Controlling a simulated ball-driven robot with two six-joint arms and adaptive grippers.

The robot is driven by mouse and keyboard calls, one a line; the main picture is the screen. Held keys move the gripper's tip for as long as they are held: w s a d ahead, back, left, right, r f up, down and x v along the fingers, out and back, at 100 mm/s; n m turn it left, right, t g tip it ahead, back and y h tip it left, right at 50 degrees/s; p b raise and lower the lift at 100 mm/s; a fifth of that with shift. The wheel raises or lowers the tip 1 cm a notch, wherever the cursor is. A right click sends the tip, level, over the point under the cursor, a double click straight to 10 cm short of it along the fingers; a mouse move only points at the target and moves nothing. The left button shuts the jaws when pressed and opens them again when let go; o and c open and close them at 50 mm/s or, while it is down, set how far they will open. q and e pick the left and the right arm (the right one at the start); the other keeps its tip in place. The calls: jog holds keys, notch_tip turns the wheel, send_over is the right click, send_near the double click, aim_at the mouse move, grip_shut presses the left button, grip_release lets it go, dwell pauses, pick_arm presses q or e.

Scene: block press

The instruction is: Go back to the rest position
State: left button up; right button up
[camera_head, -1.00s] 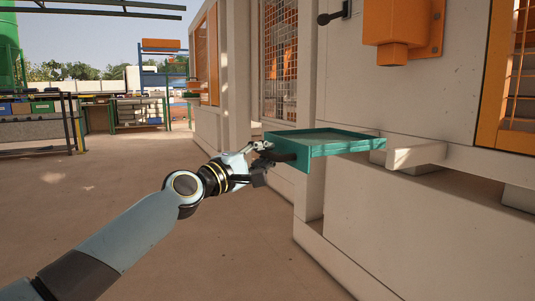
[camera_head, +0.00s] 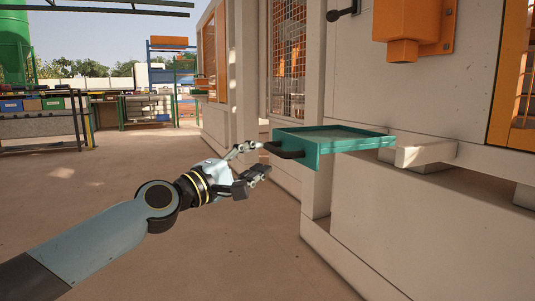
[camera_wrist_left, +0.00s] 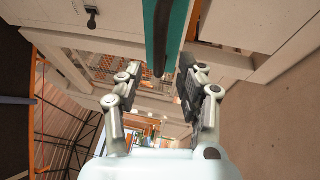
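My left gripper (camera_head: 262,160) is open and empty in the head view, a little to the left of the teal drawer (camera_head: 318,160). The drawer sticks out from the grey machine and has a dark handle (camera_head: 285,151) on its front. The gripper's fingers are apart from the handle. In the left wrist view the two fingers of the left gripper (camera_wrist_left: 152,88) are spread wide, with the teal drawer front (camera_wrist_left: 178,25) and its dark handle (camera_wrist_left: 160,38) beyond them. My right gripper is in neither view.
The grey machine (camera_head: 420,220) with orange boxes (camera_head: 413,28) fills the right side. A pale beam (camera_head: 425,152) juts out right of the drawer. Workbenches (camera_head: 40,122) and a shelf rack (camera_head: 172,80) stand far back. The floor (camera_head: 120,165) at the left is clear.

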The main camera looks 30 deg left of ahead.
pick_arm(q)
jog(key=shift+s+a+f, duration=0.1)
jog(key=shift+s+a, duration=0.1)
jog(key=shift+s, duration=0.45)
jog(key=shift+f, duration=0.1)
